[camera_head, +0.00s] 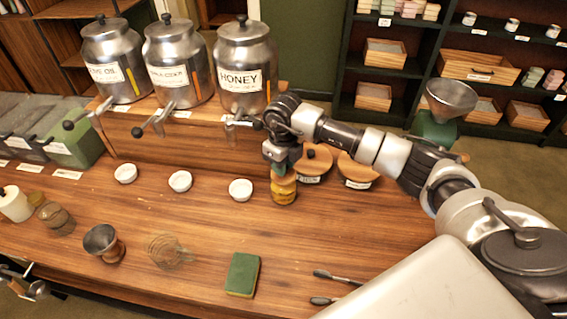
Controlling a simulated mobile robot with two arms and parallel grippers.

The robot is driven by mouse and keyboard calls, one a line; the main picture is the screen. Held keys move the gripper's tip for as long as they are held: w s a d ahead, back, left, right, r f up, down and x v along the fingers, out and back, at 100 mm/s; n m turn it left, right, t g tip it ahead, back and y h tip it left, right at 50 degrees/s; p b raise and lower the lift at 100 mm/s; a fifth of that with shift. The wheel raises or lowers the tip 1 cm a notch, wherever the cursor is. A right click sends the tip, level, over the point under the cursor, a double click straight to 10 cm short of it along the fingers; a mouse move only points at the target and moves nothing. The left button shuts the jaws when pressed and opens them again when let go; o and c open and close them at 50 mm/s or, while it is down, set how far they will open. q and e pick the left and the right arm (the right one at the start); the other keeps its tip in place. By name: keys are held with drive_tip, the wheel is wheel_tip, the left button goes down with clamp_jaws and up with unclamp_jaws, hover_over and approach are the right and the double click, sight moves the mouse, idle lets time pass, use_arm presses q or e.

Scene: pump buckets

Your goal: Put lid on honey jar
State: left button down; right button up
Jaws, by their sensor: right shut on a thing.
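A small amber honey jar (284,194) stands upright on the wooden counter, right of the white bowls. My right gripper (281,170) reaches down from above and is shut on the tan lid (285,180) at the top of the jar. The lid is over the jar's mouth; I cannot tell whether it is fully seated, as the fingers hide part of it. My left gripper (30,287) shows only partly at the lower left edge, low beside the counter; its fingers are unclear.
A large steel HONEY dispenser (245,57) stands behind on a raised wooden shelf with two similar ones. Small white bowls (180,181) line the counter. A green sponge (242,274), glass cup (170,251) and metal cup (103,243) lie in front. Round wooden lids (357,171) sit right of the jar.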

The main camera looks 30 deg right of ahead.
drive_tip(key=o, duration=1.2)
drive_tip(key=shift+r+p, duration=1.8)
drive_tip(key=shift+r, duration=1)
drive_tip(key=shift+f, duration=0.1)
clamp_jaws()
